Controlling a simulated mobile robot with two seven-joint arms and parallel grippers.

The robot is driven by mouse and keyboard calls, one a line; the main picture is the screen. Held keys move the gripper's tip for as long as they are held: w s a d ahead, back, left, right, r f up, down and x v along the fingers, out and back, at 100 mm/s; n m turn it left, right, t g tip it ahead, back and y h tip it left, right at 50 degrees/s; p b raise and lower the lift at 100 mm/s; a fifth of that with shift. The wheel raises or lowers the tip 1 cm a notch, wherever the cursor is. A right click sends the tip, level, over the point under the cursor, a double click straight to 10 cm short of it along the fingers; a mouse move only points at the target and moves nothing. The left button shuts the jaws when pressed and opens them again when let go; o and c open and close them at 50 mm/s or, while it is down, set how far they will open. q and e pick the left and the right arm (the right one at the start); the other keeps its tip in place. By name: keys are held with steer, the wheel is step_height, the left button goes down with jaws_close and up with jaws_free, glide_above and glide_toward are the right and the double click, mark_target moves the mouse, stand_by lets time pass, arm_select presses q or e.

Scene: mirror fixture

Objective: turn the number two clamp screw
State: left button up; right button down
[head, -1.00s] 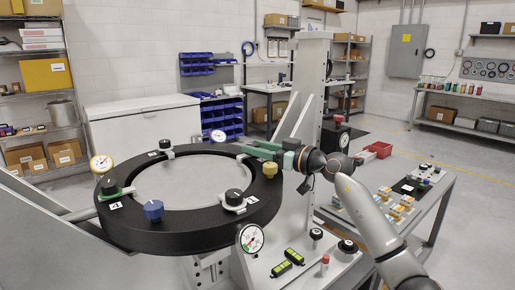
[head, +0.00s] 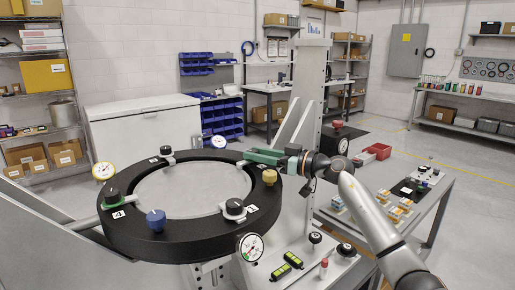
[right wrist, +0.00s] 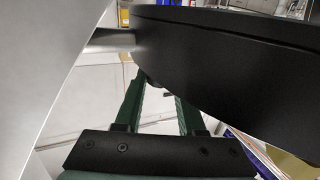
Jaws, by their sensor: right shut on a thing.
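The clamp fixture is a black ring (head: 190,242) with several clamps carrying dark knobs. One clamp screw (head: 166,152) is at the back left, one (head: 112,195) at the left beside a "4" label (head: 118,214), and one (head: 234,206) at the front right. My right gripper (head: 247,157), with green fingers, reaches in from the right over the ring's back-right edge. It is shut on the clamp screw there, which its fingers hide; I cannot read that number. In the right wrist view the fingers (right wrist: 158,95) run up behind the ring's black side (right wrist: 230,60), tips hidden. My left gripper is out of view.
A blue knob (head: 156,219) and a yellow knob (head: 269,177) stand on the ring. Dial gauges (head: 103,171) (head: 250,247) sit at its edge. A grey upright (head: 311,90) rises behind my right gripper. A side table with small parts (head: 400,208) is at right.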

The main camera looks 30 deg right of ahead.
steer(key=shift+w+d+n+g+y+p, duration=0.15)
steer(key=shift+n+g+y+p, duration=0.65)
steer(key=shift+y+p, duration=0.4)
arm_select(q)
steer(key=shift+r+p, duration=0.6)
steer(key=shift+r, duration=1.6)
arm_select(e)
steer(key=shift+f+n+g+y, duration=0.15)
steer(key=shift+n+g+y, duration=0.45)
steer(key=shift+n+y, duration=0.15)
steer(key=c, duration=0.5)
jaws_free()
steer(key=shift+d, duration=0.1)
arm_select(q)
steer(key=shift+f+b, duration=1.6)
arm_select(e)
steer(key=v, duration=1.2)
steer(key=shift+s, duration=0.25)
